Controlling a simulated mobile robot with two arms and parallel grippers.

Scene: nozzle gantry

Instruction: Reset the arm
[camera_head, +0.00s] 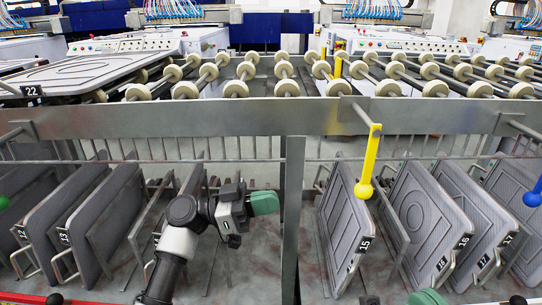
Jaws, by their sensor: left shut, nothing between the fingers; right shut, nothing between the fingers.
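My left arm (181,240) rises from the bottom, left of the middle post. Its dark wrist bends to the right and ends in my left gripper (265,203), which has green fingers. The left gripper is shut and empty, just left of the grey post (291,225), in front of the rack. My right gripper (428,297) shows only as a green part at the bottom edge, below the right-hand panels. It is shut and empty, and most of it is cut off by the frame.
Grey panels stand in slots on both sides, including panel 13 (97,220) and panel 15 (345,225). Panel 22 (85,72) lies flat at upper left.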

